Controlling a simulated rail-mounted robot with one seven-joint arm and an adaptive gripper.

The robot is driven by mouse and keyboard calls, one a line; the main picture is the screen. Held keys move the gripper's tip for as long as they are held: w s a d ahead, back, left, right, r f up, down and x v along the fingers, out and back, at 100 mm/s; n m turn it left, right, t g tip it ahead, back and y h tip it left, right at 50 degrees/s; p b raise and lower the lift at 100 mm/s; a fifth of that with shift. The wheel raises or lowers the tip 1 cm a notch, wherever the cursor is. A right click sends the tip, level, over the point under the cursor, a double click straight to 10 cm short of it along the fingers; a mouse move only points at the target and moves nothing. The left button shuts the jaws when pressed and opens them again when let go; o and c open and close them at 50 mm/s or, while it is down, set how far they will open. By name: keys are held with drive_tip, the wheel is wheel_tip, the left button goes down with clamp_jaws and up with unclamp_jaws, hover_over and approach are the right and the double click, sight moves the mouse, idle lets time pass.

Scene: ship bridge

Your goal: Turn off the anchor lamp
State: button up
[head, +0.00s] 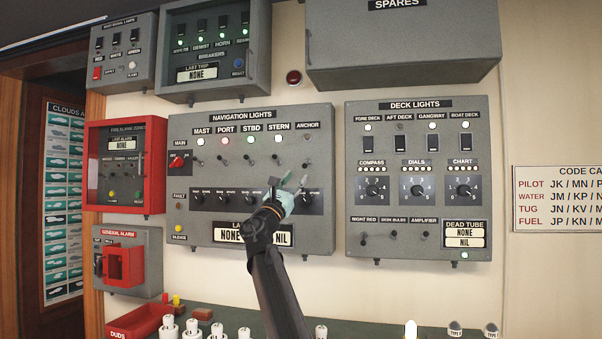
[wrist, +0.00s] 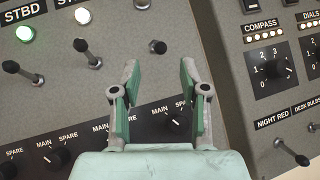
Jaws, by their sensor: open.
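The grey navigation lights panel (head: 222,178) carries the ANCHOR lamp (head: 308,138) at the right end of its row. That lamp looks dark, while MAST, PORT, STBD and STERN are lit. The anchor toggle (head: 306,164) sits below it. In the wrist view the anchor toggle (wrist: 157,47) shows just beyond the fingertips, roughly centred between them. Its lever points differently from the neighbouring stern toggle (wrist: 88,53). My gripper (head: 289,183) is open and empty, in front of the panel's lower right. Its fingers also show in the wrist view (wrist: 160,67), apart from the toggle.
Rotary knobs (wrist: 178,118) lie close below the fingers, partly hidden by them. The deck lights panel (head: 420,215) is to the right, past a gap of bare wall. A grey spares cabinet (head: 405,45) juts out above. A red fire alarm box (head: 125,168) is left.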

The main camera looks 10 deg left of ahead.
drive_tip(key=v, duration=0.4)
drive_tip(key=shift+s+a+f, duration=0.15)
drive_tip(key=shift+s+f, duration=0.1)
drive_tip(key=shift+f, duration=0.05)
